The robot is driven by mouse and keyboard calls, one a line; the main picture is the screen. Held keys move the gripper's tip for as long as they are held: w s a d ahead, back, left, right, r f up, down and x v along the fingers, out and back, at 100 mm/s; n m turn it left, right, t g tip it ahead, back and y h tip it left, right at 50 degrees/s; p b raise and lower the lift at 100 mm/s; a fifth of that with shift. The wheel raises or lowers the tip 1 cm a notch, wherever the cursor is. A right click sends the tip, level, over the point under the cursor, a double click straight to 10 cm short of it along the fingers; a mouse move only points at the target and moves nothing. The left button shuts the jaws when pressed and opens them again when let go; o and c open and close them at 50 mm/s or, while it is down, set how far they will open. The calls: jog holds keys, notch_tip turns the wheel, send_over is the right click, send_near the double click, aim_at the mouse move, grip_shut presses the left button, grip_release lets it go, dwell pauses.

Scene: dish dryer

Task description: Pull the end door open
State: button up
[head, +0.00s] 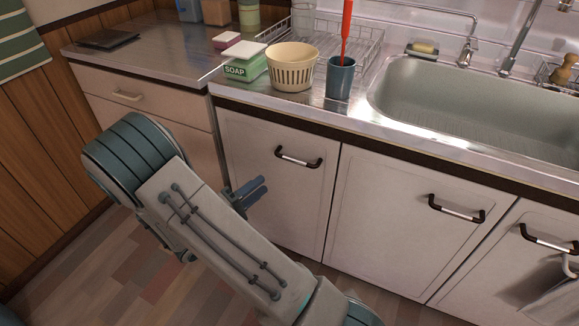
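The row of white cabinet doors under the sink counter starts at its left end with a door (270,205) that is shut. That door has a dark-ended bar handle (298,157) near its top right. My gripper (264,186) has two blue fingers with a narrow gap between them and nothing seen in it. It is in front of the left part of this door, below and left of the handle and apart from it. My arm hides the gripper's base and the door's lower left part.
A middle door (400,220) and a right door (530,245), with a cloth (568,278) by its handle, are shut. A drawer unit (150,115) stands left. A cream basket (291,68), green soap box (245,66) and blue cup (340,78) stand near the counter edge.

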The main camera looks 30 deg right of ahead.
aim_at(292, 161)
jog(key=b+x, duration=0.1)
jog(key=x, duration=1)
jog(key=shift+d, duration=0.25)
grip_shut()
